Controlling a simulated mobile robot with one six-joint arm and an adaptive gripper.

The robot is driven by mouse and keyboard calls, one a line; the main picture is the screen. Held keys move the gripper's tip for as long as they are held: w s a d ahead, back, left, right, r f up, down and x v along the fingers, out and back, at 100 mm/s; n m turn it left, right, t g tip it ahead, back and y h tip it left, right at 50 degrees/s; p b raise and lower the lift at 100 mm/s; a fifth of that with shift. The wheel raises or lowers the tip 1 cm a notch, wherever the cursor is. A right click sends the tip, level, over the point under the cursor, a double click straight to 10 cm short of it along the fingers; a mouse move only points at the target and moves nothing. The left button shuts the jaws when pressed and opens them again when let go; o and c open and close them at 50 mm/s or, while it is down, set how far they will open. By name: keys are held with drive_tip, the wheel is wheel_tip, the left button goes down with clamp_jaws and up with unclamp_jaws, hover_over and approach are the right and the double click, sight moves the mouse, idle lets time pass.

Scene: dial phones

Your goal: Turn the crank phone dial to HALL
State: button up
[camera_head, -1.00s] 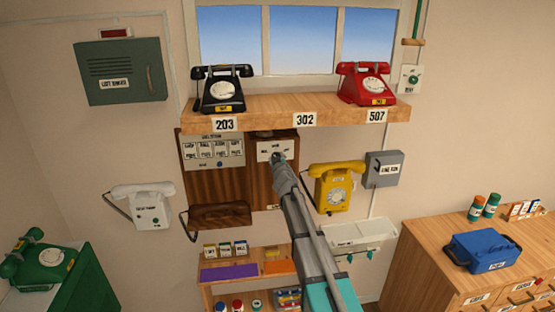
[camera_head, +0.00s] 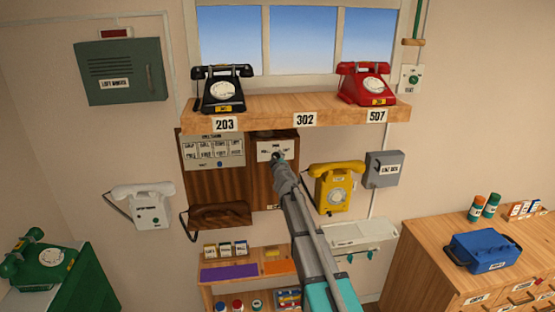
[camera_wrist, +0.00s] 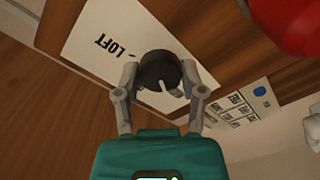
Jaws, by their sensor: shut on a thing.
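The crank phone is a dark wooden wall box (camera_head: 258,190) under the shelf, with a white dial plate (camera_head: 265,147) near its top. In the wrist view the plate (camera_wrist: 85,45) reads LOFT, with a small mark beside the word. The round black dial knob (camera_wrist: 158,72) has a pale pointer line. My gripper (camera_wrist: 160,88) is shut on the knob, one finger on each side. In the head view my gripper (camera_head: 277,160) reaches the plate's lower part and covers the knob. The HALL label cannot be made out.
A wooden shelf (camera_head: 280,108) juts out just above, bearing a black phone (camera_head: 223,90) and a red phone (camera_head: 364,84). A yellow phone (camera_head: 335,188) hangs close on the right. A label panel (camera_head: 212,151) is on the left.

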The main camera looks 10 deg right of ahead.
drive_tip(key=o, duration=1.1)
drive_tip(key=shift+o, duration=0.2)
drive_tip(key=shift+s, duration=0.15)
drive_tip(key=s, duration=1.1)
drive_tip(key=shift+s, duration=0.35)
